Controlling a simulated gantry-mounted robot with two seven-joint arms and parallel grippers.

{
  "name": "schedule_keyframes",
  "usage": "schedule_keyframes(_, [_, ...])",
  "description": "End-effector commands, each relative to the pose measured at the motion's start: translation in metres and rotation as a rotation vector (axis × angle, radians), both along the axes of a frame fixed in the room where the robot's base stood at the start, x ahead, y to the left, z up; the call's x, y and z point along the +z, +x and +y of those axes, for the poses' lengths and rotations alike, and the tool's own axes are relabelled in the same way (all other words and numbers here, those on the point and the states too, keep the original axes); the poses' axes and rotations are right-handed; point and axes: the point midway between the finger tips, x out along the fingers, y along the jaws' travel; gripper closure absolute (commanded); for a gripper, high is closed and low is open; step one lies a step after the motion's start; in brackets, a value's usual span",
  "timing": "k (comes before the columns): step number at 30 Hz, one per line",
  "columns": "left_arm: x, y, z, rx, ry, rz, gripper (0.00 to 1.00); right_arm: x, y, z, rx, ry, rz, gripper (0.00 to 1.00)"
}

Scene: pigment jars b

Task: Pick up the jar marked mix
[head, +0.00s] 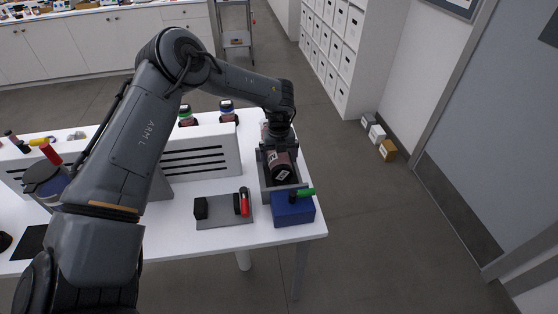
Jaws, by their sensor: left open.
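A dark red-brown jar (281,168) with a small white label lies tilted in a grey open-topped bin (265,187) near the right end of the white table. The mark on its label is too small to read. My left gripper (276,153) points down into the bin, right at the jar. It is open, with its fingers around or beside the jar; I cannot tell if they touch it. The gripper hides part of the jar and the back of the bin. My right gripper is not in view.
A blue box (293,212) with a green-handled item (302,193) stands in front of the bin. A grey pad (222,214) with a black block and a red item lies to its left. A slotted white panel (200,155) stands behind, with jars (227,110) beyond.

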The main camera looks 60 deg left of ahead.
Motion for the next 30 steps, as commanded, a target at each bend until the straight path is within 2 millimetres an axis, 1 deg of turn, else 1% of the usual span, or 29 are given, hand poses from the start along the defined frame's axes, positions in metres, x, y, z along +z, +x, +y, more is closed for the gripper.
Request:
schedule_keyframes(3, [-0.0053,-0.0002,0.0000,0.000,-0.001,0.000,0.00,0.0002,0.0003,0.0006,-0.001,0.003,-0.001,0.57])
schedule_keyframes(9, [-0.0054,0.0000,0.0000,0.000,0.000,0.000,0.00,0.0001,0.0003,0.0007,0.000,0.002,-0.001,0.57])
schedule_keyframes(10, [-0.0054,0.0000,0.0000,0.000,0.000,0.000,0.02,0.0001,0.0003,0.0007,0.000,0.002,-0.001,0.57])
schedule_keyframes(21, [-0.0049,0.0000,0.0000,0.001,0.000,0.000,0.58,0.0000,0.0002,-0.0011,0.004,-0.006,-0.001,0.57])
schedule_keyframes(22, [-0.0050,0.0000,0.0000,0.001,0.000,0.000,0.62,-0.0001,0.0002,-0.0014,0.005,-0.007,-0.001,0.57])
schedule_keyframes(30, [-0.0035,0.0001,0.0000,0.001,0.000,0.000,0.62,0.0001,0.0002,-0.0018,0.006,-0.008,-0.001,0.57])
